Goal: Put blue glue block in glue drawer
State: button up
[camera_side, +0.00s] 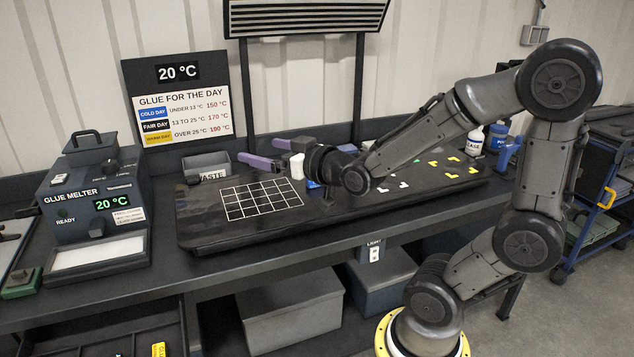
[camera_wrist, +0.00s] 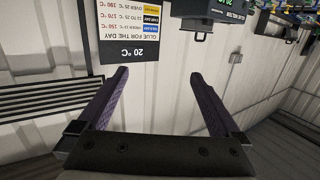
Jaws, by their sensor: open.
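My gripper (camera_side: 256,150) is open, its two purple fingers pointing left above the back of the workbench. It also shows in the wrist view (camera_wrist: 159,75), with nothing between the fingers. I cannot pick out a blue glue block for certain. A small blue patch (camera_side: 311,184) shows on the bench below my wrist, mostly hidden. An open dark drawer (camera_side: 105,345) is at the bottom left, cut off by the picture edge. A yellow piece with a label (camera_side: 158,350) lies in it. I cannot read whether it is the glue drawer.
A glue melter (camera_side: 95,205) reading 20 °C stands left. Behind it a sign (camera_side: 180,105) lists glue by temperature. A grey waste bin (camera_side: 205,167) sits behind the dark mat (camera_side: 210,232) with a white grid. Bottles (camera_side: 475,140) and yellow and white marks lie right.

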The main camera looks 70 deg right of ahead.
jog(key=s+d+f+m+h, duration=0.2)
jog(key=d+f+m+h, duration=0.15)
jog(key=d+f, duration=0.45)
jog(key=m+g+h, duration=0.2)
jog(key=g+h, duration=0.1)
jog(key=g, duration=0.2)
send_near(319, 188)
jog(key=s+a+r, duration=0.1)
jog(key=a+r, duration=0.2)
jog(key=shift+s+a, duration=0.15)
jog(key=shift+s, duration=0.25)
jog(key=shift+s+d, duration=0.1)
jog(key=shift+d, duration=0.2)
jog(key=x, duration=0.8)
jog(key=shift+d, duration=0.15)
jog(key=shift+x, duration=2.7)
jog(key=shift+s+d+r, duration=0.15)
jog(key=shift+d+r, duration=0.05)
jog(key=shift+r, duration=0.05)
jog(key=c, duration=1.4)
